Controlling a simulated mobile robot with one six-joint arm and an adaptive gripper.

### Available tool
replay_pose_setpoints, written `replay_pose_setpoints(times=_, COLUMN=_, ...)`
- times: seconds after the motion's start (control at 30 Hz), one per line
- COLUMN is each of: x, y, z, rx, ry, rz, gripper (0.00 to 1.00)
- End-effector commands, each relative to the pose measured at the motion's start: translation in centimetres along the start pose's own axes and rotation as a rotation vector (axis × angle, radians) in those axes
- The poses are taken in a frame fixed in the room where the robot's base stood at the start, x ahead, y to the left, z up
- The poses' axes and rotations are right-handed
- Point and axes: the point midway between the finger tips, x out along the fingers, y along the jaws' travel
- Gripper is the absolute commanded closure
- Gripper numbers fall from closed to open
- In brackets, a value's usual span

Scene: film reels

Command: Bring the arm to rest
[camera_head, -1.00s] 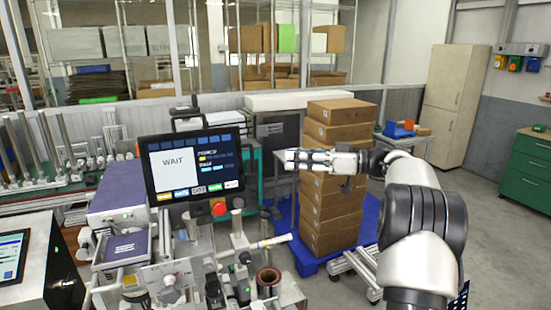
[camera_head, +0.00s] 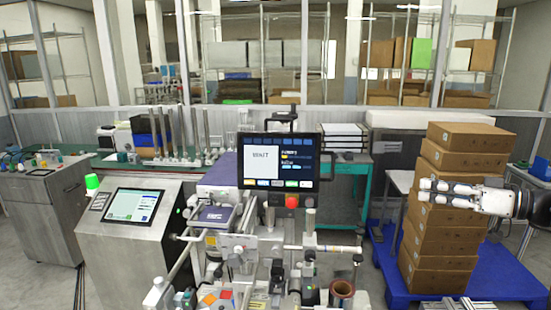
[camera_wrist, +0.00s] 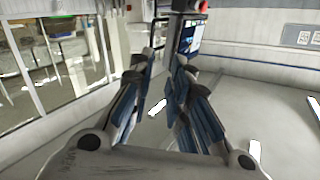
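My gripper (camera_head: 422,191) is at the right of the head view, its fingers pointing left in front of a stack of brown cardboard boxes (camera_head: 440,240). Whether it touches the boxes cannot be told, but it seems apart from them. In the wrist view my gripper (camera_wrist: 164,68) shows two blue-padded fingers with a gap between them and nothing held. The floor shows through the gap. Most of my arm is outside the head view; only the wrist part shows at the right edge.
The boxes stand on a blue pallet (camera_head: 396,285). Left of them is a machine with a dark screen (camera_head: 279,162) reading WAIT, a red button (camera_head: 292,202) and a brown roll (camera_head: 342,288). A metal console (camera_head: 150,255) stands further left. Shelving lines the back.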

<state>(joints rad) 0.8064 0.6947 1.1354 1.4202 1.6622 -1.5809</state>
Motion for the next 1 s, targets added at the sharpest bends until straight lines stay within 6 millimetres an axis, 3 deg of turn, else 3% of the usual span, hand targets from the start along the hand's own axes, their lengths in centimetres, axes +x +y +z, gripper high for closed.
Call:
replay_pose_setpoints(times=0.1, x=2.8, y=-2.7, z=0.3, rx=0.075, ry=-0.09, rz=-0.008, gripper=0.83)
replay_pose_setpoints(times=0.27, x=5.6, y=-6.5, z=1.5, rx=0.185, ry=-0.222, rz=0.01, gripper=0.83)
replay_pose_setpoints(times=0.37, x=7.3, y=-9.9, z=2.7, rx=0.258, ry=-0.326, rz=0.035, gripper=0.83)
replay_pose_setpoints(times=0.57, x=9.4, y=-19.5, z=7.6, rx=0.409, ry=-0.597, rz=0.167, gripper=0.83)
replay_pose_setpoints(times=0.67, x=8.8, y=-24.3, z=11.0, rx=0.453, ry=-0.721, rz=0.278, gripper=0.83)
replay_pose_setpoints(times=0.8, x=6.3, y=-29.8, z=15.9, rx=0.466, ry=-0.844, rz=0.456, gripper=0.83)
replay_pose_setpoints(times=1.0, x=1.5, y=-34.3, z=22.4, rx=0.405, ry=-0.896, rz=0.699, gripper=0.83)
